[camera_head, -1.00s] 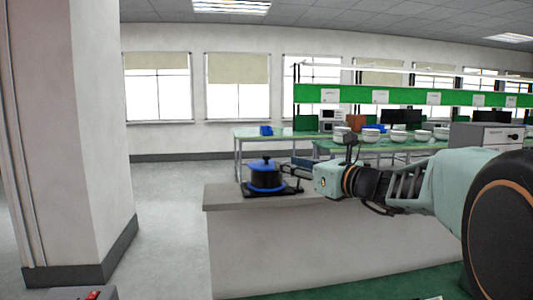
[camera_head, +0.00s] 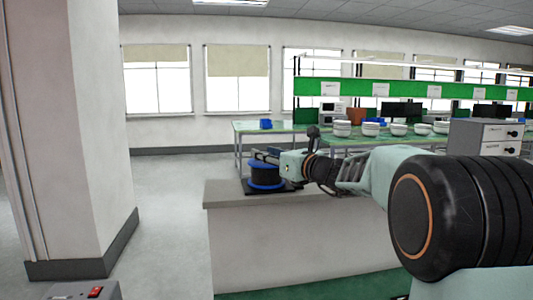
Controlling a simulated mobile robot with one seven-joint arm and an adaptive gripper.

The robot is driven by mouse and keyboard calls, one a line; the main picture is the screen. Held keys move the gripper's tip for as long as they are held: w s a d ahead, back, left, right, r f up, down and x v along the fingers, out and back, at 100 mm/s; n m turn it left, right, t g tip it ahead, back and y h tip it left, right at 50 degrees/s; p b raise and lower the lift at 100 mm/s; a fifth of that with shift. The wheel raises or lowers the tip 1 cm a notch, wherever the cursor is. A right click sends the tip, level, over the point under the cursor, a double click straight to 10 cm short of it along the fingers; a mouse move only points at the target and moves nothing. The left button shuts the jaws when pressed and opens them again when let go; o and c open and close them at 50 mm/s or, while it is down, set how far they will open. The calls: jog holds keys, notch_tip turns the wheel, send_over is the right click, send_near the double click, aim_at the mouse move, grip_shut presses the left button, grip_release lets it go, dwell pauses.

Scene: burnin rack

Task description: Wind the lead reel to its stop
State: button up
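The lead reel (camera_head: 265,177), a black drum with blue flanges, stands on a dark base on the grey counter. My gripper (camera_head: 262,156) reaches left from the wrist, across the reel's top at its far side or just above it. The knob on the reel's top cannot be made out now. The fingers are small and dark here, so I cannot tell whether they are open, shut, or touching the reel. The reel's stop cannot be made out.
The grey counter (camera_head: 300,235) has clear top to the reel's left. A white pillar (camera_head: 85,130) stands at left. Green workbenches (camera_head: 345,142) with white bowls (camera_head: 370,130) and a drawer cabinet (camera_head: 485,137) are behind. A grey box with a red switch (camera_head: 95,292) shows at bottom left.

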grip_shut()
jog(key=shift+f+m+t+h+b, duration=0.2)
jog(key=shift+m+t+h+b, duration=0.1)
jog(key=shift+b, duration=0.75)
jog(key=shift+a+f+m+t+h+b, duration=0.1)
jog(key=shift+m+t+h+b, duration=0.4)
jog(key=shift+b, duration=0.75)
jog(key=m+h+b, duration=0.1)
jog(key=h+b, duration=0.1)
jog(key=b, duration=0.1)
jog(key=shift+t, duration=0.4)
jog(key=shift+m+h+b, duration=0.4)
jog(key=shift+h+b, duration=0.1)
jog(key=shift+b, duration=0.35)
jog(key=m+t+h+b, duration=0.1)
jog(key=h+b, duration=0.1)
jog(key=b, duration=0.1)
jog(key=shift+a+r, duration=0.1)
jog(key=shift+r, duration=0.1)
jog(key=shift+d+m+h+b, duration=0.25)
jog(key=shift+m+h+b, duration=0.5)
jog(key=shift+b, duration=0.2)
